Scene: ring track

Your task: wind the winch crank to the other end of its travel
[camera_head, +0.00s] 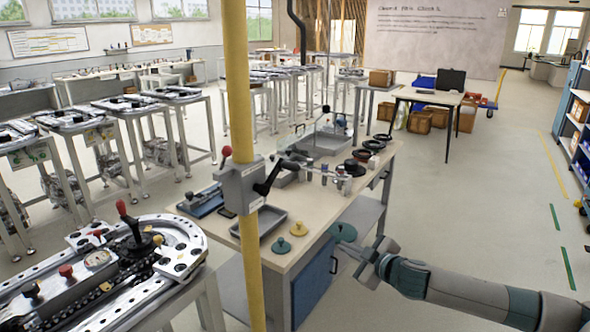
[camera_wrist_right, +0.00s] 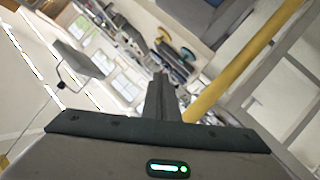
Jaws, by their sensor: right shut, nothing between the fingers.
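The winch seems to be the grey box (camera_head: 240,187) fixed to the yellow post in the head view. A black crank arm (camera_head: 268,180) sticks out from its right side, and a red knob (camera_head: 225,152) stands above its top left. My right gripper (camera_head: 355,256) is to the right of the post and lower in the picture, beside the workbench, apart from the crank. Its fingers are shut and empty, and they also show in the right wrist view (camera_wrist_right: 160,98). I cannot make out the crank in the wrist view. My left gripper is not in view.
The yellow post (camera_head: 238,90) also crosses the right wrist view (camera_wrist_right: 245,62). The workbench (camera_head: 310,238) behind it carries a tray (camera_head: 262,223), round knobs and small parts. A ring track (camera_head: 190,236) stands at the lower left. The floor (camera_head: 480,215) on the right is clear.

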